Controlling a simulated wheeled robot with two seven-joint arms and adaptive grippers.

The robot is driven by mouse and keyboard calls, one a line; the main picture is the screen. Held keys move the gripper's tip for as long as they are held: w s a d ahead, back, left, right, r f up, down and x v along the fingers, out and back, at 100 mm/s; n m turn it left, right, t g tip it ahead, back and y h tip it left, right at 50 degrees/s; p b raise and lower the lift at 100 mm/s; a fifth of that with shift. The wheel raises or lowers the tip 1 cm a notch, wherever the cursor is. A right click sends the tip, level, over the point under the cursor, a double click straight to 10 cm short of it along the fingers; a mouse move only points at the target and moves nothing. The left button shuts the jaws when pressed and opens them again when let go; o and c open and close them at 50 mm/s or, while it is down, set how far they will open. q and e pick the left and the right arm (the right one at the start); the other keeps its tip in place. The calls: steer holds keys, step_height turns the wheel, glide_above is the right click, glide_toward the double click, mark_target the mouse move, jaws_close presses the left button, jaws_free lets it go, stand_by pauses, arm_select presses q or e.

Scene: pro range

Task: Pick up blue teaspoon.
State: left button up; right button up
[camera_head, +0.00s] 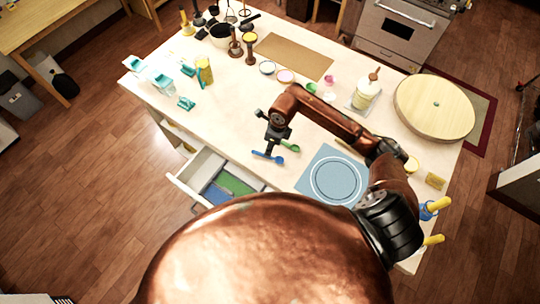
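The blue teaspoon (266,156) lies on the pale counter near its front edge, above the open drawer in the picture. My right arm reaches in from the right, and its dark gripper (273,146) points down just behind the spoon, at or very near its handle. The fingertips are small and dark, so I cannot tell whether they are open, shut or touching the spoon. A green spoon (290,146) lies just right of the gripper, partly hidden by it. My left gripper is not in view.
An open drawer (184,180) with blue and green compartments juts from the counter's front. Small bowls, a jar (364,95) and a round wooden board (432,90) stand farther back.

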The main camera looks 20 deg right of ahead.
steer(key=shift+d+f, duration=0.15)
steer(key=shift+f, duration=1.1)
steer(key=f, duration=0.1)
steer(key=f+p, duration=0.1)
steer(key=f, duration=0.1)
steer(key=w+a+f+p, duration=0.1)
steer(key=f, duration=0.1)
steer(key=shift+f, duration=0.25)
steer(key=shift+c, duration=0.5)
jaws_close()
